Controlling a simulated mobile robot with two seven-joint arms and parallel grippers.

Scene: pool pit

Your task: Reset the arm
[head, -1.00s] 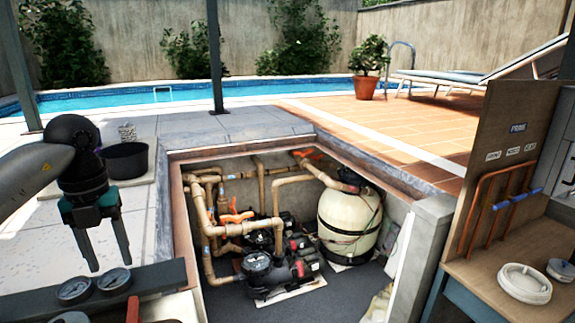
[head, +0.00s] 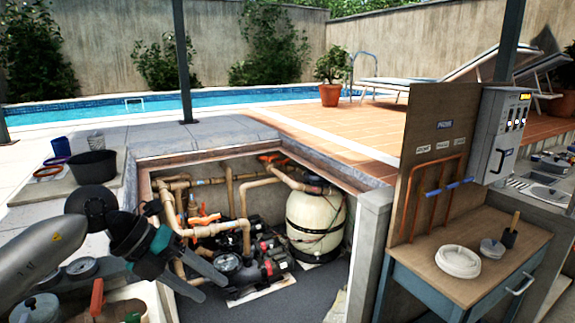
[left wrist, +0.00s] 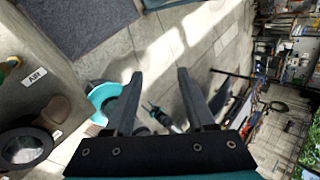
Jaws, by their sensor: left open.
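My left gripper (head: 212,289) is open and empty at the lower left of the head view. Its fingers point to the right and slightly down, in front of the pump pit. In the left wrist view its two fingers (left wrist: 160,74) stand apart with nothing between them. Paving (left wrist: 165,35) shows beyond them, with a teal round object (left wrist: 104,98) beside the left finger. My right gripper is not in view.
The open pit holds pipes, a black pump (head: 232,271) and a cream filter tank (head: 315,223). A workbench (head: 415,268) with a white round lid (head: 457,262) stands at the right. Black gauges (head: 81,267) and a red handle (head: 97,297) lie close below my left arm.

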